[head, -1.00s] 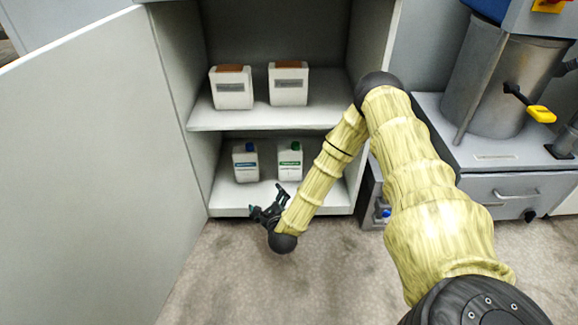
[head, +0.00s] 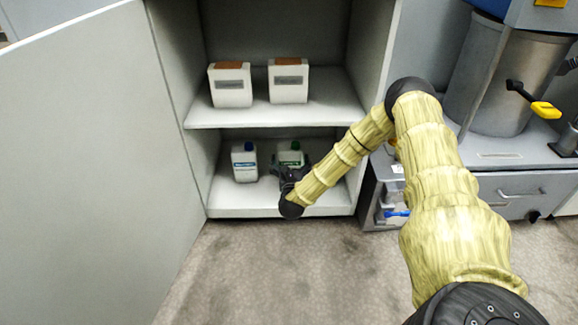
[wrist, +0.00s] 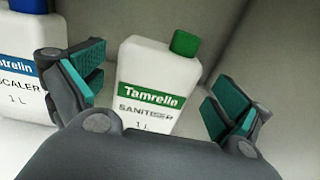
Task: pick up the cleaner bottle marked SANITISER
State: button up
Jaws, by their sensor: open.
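The white SANITISER bottle (wrist: 150,90), with a green cap and green "Tamrelin"-like label band, stands on the cabinet's lower shelf. In the head view this bottle (head: 290,157) is partly hidden by my gripper (head: 287,174). In the wrist view my gripper (wrist: 158,88) is open, with one teal-padded finger to each side of the bottle and clear gaps. The bottle looks tilted there, but stands upright in the head view. A blue-capped white bottle (head: 244,166) stands to its left; its label ends in "SCALER" in the wrist view (wrist: 20,75), close by the left finger.
The upper shelf (head: 250,116) holds two white containers with brown tops (head: 230,85). The open cabinet door (head: 80,150) is on the left. The cabinet's right wall (head: 373,60) stands close to my arm. A grey machine (head: 500,85) stands on the right.

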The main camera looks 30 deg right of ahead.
aim_at(289, 158)
jog(key=b+x, duration=0.3)
jog(key=x, duration=0.1)
jog(key=shift+w+f, duration=0.1)
jog(key=shift+f, duration=0.1)
jog(key=shift+w+d+r, duration=0.1)
jog(key=shift+w+d, duration=0.2)
jog(key=shift+w, duration=0.15)
jog(key=shift+c, duration=0.2)
jog(key=c, duration=1.7)
jog(key=shift+r, duration=0.1)
jog(key=shift+c, duration=0.7)
